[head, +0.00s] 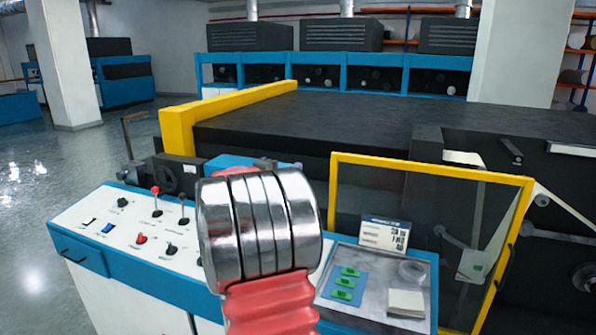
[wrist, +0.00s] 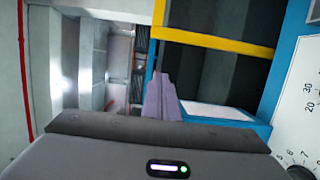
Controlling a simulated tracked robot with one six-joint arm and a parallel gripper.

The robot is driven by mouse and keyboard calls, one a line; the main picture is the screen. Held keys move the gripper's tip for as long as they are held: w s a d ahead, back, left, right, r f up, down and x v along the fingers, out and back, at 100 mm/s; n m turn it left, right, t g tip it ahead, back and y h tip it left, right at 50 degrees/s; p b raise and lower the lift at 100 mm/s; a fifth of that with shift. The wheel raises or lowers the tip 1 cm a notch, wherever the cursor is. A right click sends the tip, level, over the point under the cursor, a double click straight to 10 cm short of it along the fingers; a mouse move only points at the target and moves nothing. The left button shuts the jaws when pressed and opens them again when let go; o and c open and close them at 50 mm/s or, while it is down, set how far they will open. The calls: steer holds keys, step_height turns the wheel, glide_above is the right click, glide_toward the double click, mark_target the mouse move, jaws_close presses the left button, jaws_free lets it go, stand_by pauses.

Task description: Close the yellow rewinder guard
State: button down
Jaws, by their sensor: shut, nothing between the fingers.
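The yellow rewinder guard (head: 436,167) is a yellow frame around a dark see-through panel, at the right of the head view. It stands upright at the front of the black machine, with a dark handle (head: 506,264) on its right post. I cannot tell its exact angle to the machine. My gripper (wrist: 160,86) shows in the wrist view, shut and empty, with its fingers pointing away from the camera. In the head view my own arm hides the middle, and the fingers are not seen. A yellow bar (wrist: 212,39) crosses the wrist view; I cannot tell whether it is the guard.
A blue and white control console (head: 112,220) with levers and knobs stands front left. A grey tray (head: 385,318) with green pieces and a tape roll lies in front of the guard. A thick yellow beam (head: 178,128) edges the machine. Open floor lies left.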

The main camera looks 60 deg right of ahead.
steer(key=s+d, duration=0.4)
steer(key=d, duration=0.4)
steer(key=shift+s+d, duration=0.35)
stand_by(0.4)
